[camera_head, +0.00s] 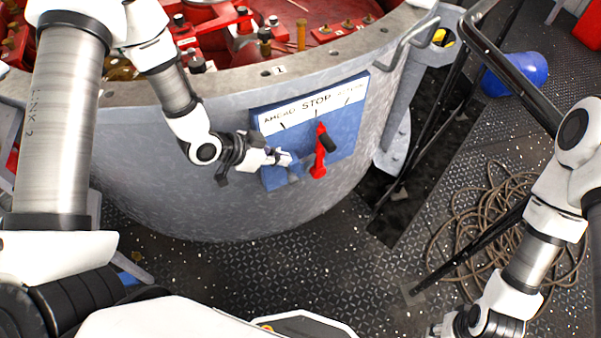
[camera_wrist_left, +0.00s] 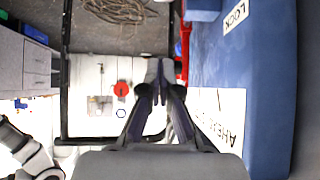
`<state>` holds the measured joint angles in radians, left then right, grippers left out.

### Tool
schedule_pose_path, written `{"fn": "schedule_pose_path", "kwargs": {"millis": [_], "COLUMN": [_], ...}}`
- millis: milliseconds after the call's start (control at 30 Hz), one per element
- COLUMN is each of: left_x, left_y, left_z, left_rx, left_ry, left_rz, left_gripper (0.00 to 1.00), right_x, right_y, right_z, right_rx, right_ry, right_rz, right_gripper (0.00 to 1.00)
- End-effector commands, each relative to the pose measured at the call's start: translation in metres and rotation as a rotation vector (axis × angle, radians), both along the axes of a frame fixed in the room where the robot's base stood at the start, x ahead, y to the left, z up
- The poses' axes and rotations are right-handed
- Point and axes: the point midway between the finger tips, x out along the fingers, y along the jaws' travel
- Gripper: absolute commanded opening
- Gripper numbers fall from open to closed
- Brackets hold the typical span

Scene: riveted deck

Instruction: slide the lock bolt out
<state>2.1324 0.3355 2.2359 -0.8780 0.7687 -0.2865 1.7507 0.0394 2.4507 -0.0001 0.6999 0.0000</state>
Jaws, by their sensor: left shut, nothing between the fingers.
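A blue control panel (camera_head: 352,139) on the grey drum wall carries a white AHEAD–STOP–ASTERN label and a red lever (camera_head: 319,160) with a black grip. A LOCK label (camera_wrist_left: 236,15) shows on the blue panel in the left wrist view. My left gripper (camera_head: 284,158) is at the panel's lower left, left of the lever. Its fingertips (camera_wrist_left: 160,72) are together and empty in the left wrist view. I cannot pick out the lock bolt clearly; the gripper may hide it. My right gripper (camera_head: 445,327) is partly cut off at the bottom edge.
The grey drum (camera_head: 180,205) curves behind my left arm, with red machinery on top. The deck before the drum is clear.

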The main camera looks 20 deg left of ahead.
Motion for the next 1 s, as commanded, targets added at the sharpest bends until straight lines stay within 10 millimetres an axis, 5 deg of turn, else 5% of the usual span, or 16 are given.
{"fn": "schedule_pose_path", "kwargs": {"millis": [267, 667, 1000], "left_x": [0.008, 0.051, 0.027], "left_y": [-0.008, -0.055, -0.028], "left_z": [-0.013, -0.069, -0.086], "left_rx": [0.004, 0.002, -0.001], "left_ry": [0.003, 0.002, 0.004], "left_rz": [-0.002, -0.004, 0.003], "left_gripper": [0.0, 0.0, 0.0], "right_x": [0.0, 0.0, 0.0], "right_y": [0.0, 0.0, 0.0], "right_z": [-0.004, -0.014, -0.013], "right_rx": [0.0, 0.0, 0.0], "right_ry": [0.0, 0.0, 0.0], "right_rz": [-0.001, -0.001, 0.0], "right_gripper": [0.4, 0.4, 0.4]}}
